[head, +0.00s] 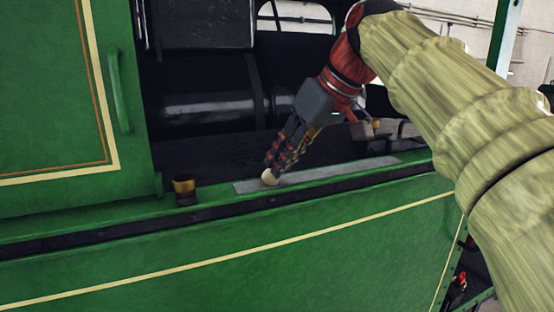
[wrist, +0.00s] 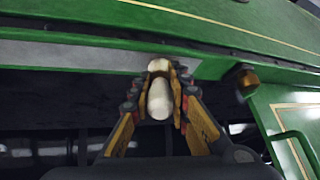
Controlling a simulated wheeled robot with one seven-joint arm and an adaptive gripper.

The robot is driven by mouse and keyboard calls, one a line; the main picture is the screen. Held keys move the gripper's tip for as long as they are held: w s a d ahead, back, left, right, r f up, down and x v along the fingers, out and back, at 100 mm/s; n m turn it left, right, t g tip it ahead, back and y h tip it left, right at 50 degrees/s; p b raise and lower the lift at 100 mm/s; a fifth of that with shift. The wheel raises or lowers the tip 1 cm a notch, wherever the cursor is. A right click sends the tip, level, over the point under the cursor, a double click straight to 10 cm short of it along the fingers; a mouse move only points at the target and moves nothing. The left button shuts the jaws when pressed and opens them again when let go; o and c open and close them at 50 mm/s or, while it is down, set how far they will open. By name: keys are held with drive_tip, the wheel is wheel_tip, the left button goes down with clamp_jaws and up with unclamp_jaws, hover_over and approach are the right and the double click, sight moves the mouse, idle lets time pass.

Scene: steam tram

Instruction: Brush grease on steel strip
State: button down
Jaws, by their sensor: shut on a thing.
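My gripper (head: 274,168) is shut on a pale, cream-coloured brush and points down at the ledge. In the wrist view the brush (wrist: 160,98) sits between the fingers, its rounded pale end just beyond the fingertips. In the head view its pale tip (head: 270,177) is at the near left part of the grey steel strip (head: 345,174); I cannot tell whether it touches. The strip lies flat along the green ledge and also shows in the wrist view (wrist: 70,55). No grease is clearly visible on it. A small brass pot (head: 184,186) stands left of the strip; its contents are hidden.
A green cab panel with a handrail (head: 118,90) rises behind the pot at left. A dark boiler (head: 205,108) lies behind the ledge. A grey block with a brass fitting (head: 376,127) shows behind my gripper. The strip's right part is clear.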

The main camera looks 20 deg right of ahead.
drive_tip(key=shift+d+p, duration=2)
drive_tip(key=shift+d, duration=13.1)
drive_tip(key=a+b, duration=0.2)
drive_tip(key=a, duration=0.5)
drive_tip(key=shift+a+b, duration=0.2)
drive_tip(key=shift+b, duration=0.15)
drive_tip(key=a+b, duration=0.2)
drive_tip(key=a, duration=0.5)
drive_tip(key=shift+f, duration=0.15)
